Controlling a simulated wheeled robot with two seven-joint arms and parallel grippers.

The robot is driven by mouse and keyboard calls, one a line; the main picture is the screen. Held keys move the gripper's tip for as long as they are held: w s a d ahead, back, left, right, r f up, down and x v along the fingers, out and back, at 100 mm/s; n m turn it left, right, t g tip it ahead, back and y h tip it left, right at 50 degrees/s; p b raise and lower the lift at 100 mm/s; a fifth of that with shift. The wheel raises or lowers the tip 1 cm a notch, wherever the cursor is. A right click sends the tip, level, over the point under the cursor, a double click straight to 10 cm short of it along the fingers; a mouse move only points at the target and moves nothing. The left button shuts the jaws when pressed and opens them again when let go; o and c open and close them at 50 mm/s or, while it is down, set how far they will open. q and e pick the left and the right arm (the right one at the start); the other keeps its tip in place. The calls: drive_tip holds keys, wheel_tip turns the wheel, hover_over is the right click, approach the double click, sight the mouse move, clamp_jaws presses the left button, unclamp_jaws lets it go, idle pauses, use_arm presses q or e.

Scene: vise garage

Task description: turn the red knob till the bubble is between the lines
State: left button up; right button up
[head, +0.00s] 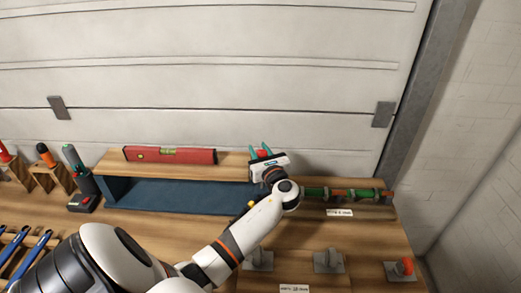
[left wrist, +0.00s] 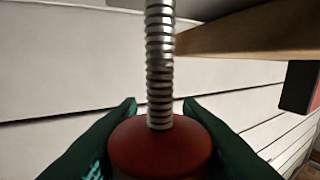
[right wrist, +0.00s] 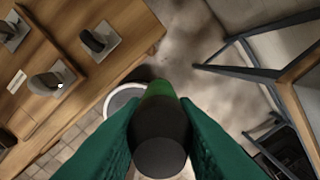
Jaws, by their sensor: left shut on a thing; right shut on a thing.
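The red knob (head: 263,154) is at the right end of the wooden shelf (head: 228,168). My left gripper (head: 261,150) is shut on it, with one teal finger on each side. In the left wrist view the red knob (left wrist: 160,148) sits between the dark green fingers, with a threaded metal rod (left wrist: 160,60) running up from it. The red spirit level (head: 190,156) lies along the shelf. Its vial (head: 168,150) is yellow-green, too small to tell where the bubble is. My right gripper (right wrist: 160,130), outside the head view, is shut on a dark grey and green cylinder (right wrist: 160,145).
A blue panel (head: 170,193) is under the shelf. Green and orange bar-shaped tools (head: 345,194) lie to the right. Grey levers on plates (head: 328,261) and an orange-red knob (head: 404,266) stand at the bench's front right. Blue-handled tools (head: 25,250) lie at left.

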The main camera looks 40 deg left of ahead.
use_arm(q)
drive_tip(key=shift+n+g+y, duration=0.3)
drive_tip(key=shift+n+g, duration=0.2)
drive_tip(key=shift+g, duration=0.2)
drive_tip(key=o, duration=1)
use_arm(e)
wheel_tip(320, 180, down, 2)
drive_tip(key=shift+f+b, duration=0.1)
drive_tip(key=shift+b, duration=1.05)
use_arm(q)
drive_tip(key=shift+v, duration=6.05)
drive_tip(key=shift+f, duration=0.1)
